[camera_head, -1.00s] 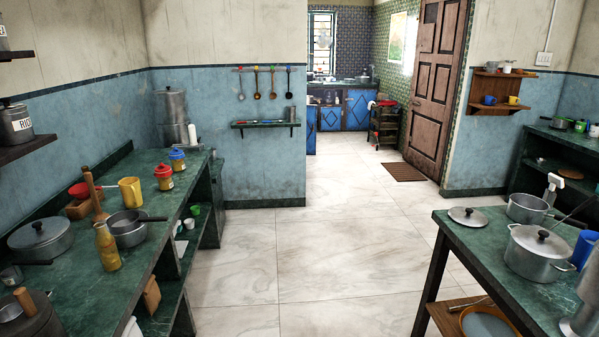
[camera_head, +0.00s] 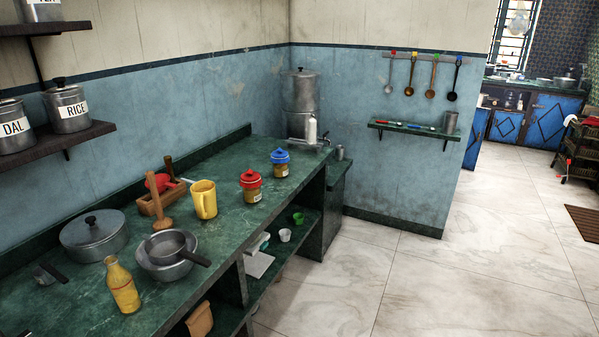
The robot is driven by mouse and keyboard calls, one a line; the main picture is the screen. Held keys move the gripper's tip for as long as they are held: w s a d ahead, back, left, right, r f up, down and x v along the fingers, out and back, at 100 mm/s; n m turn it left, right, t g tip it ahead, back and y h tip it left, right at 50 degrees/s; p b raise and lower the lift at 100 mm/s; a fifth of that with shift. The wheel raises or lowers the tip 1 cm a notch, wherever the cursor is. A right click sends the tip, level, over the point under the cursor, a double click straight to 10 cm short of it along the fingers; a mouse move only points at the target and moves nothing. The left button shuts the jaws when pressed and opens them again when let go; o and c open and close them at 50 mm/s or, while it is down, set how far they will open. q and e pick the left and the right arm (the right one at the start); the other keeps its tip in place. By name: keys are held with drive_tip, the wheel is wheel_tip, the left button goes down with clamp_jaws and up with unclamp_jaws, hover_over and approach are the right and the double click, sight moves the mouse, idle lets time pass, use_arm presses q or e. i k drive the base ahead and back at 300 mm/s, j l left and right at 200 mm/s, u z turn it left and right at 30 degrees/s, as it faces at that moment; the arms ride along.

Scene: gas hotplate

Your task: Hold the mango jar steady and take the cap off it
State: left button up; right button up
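Two small jars with brownish-yellow contents and pale labels stand upright on the green counter (camera_head: 205,222). One is a jar with a red cap (camera_head: 251,187), the other a jar with a blue cap (camera_head: 280,163) just behind it and to the right. Both caps are on. The labels are too small to read, so I cannot tell which is the mango jar. Neither of my grippers is in view.
A yellow mug (camera_head: 204,199) stands left of the jars. Nearer are a steel pan (camera_head: 167,256), a yellow bottle (camera_head: 122,287) and a lidded pot (camera_head: 94,235). A steel water filter (camera_head: 300,102) stands behind. The tiled floor (camera_head: 450,270) to the right is clear.

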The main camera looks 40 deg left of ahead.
sight(253, 196)
drive_tip(key=i+l+u, duration=0.15)
drive_tip(key=i+u, duration=0.3)
drive_tip(key=i+l+u, duration=0.45)
drive_tip(key=i, duration=0.2)
drive_tip(key=i+l+u, duration=0.7)
drive_tip(key=l+u, duration=0.15)
drive_tip(key=i+l+u, duration=0.2)
drive_tip(key=l+u, duration=0.2)
drive_tip(key=i+l+u, duration=0.1)
drive_tip(key=l+u, duration=0.3)
drive_tip(key=l, duration=0.15)
drive_tip(key=l+u, duration=0.4)
drive_tip(key=l, duration=0.15)
drive_tip(key=l+u, duration=0.4)
drive_tip(key=l, duration=0.15)
